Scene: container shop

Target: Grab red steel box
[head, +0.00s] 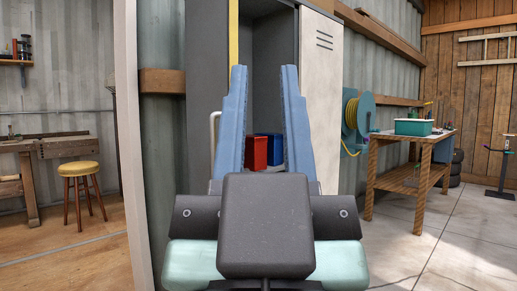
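A red steel box (256,152) stands low inside an open metal locker (317,95), straight ahead in the head view. It shows between my fingers, and its left side is partly hidden by my left finger. My gripper (264,72) is open, with two long blue fingers spread apart and nothing held between them. The fingers point toward the locker. I cannot tell how far the fingertips are from the red box.
A blue box (275,149) stands right beside the red one. The locker walls close in on both sides. A workbench (408,179) with a teal container (414,127) stands at right. A stool (79,170) and a wooden table (45,148) are at left. Floor at lower right is clear.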

